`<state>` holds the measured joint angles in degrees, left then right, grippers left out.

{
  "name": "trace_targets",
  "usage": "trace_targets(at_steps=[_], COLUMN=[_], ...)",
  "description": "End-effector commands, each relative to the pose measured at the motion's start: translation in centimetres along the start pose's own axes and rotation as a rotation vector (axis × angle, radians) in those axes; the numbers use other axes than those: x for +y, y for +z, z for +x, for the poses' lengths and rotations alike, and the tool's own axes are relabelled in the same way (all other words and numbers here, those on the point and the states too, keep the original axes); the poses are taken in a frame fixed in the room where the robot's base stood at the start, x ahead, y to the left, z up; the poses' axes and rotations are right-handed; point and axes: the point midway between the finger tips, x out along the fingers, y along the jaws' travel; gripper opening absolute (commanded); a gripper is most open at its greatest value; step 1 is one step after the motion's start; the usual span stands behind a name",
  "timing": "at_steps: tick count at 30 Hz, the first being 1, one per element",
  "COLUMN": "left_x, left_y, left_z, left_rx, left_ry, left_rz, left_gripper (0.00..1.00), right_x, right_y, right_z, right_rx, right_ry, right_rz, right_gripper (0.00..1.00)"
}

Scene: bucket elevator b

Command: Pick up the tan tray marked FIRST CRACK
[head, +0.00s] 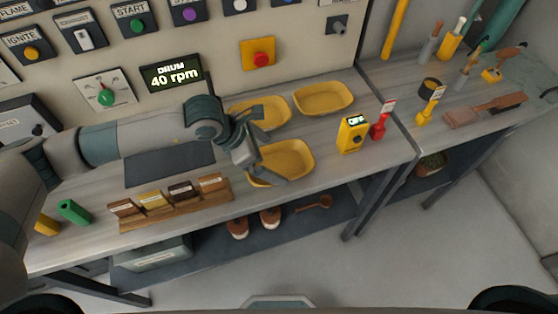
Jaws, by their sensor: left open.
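A wooden rack (178,210) at the bench's front holds several small sample trays in a row. The second from the left is a yellowish tan tray (151,199); the others are brown to dark brown. Each has a small pale label, too small to read, so I cannot tell which says FIRST CRACK. My left arm reaches in from the left above the bench. My left gripper (264,172) is open and empty, over the front yellow pan (292,158), to the right of the rack and apart from it. My right gripper is not in view.
Two more yellow pans (323,98) sit behind. A yellow meter (352,134) and red-handled tool (382,120) stand to the right. A green cylinder (74,211) lies left of the rack. The control panel (225,50) closes off the back.

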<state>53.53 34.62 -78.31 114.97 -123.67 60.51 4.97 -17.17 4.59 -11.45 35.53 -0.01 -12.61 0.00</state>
Motion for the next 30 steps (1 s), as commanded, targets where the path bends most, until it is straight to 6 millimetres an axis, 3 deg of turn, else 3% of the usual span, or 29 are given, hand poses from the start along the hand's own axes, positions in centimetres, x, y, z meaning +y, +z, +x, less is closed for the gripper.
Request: trace_targets(at_steps=[1,7,21,22,26,30], left_x=[0.0,0.1,0.1,0.1,0.1,0.1], left_y=[0.2,0.1,0.0,0.0,0.0,0.0], left_z=[0.3,2.2,2.4,2.4,2.4,2.4], left_rx=[0.003,0.000,0.000,0.000,0.000,0.000], left_ry=[-0.001,0.000,0.000,0.001,0.000,0.001], left_rz=[-0.001,-0.001,0.000,0.000,0.000,0.000], left_gripper=[1.00,1.00,1.00,0.98,0.69,0.69], right_x=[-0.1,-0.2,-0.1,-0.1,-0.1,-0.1], right_y=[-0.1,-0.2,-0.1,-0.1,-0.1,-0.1], right_z=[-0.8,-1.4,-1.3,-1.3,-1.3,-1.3], right_rx=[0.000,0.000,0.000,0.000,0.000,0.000], right_ry=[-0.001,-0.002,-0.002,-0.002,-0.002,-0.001], right_rz=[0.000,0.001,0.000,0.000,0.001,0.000], right_gripper=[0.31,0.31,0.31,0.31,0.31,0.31])
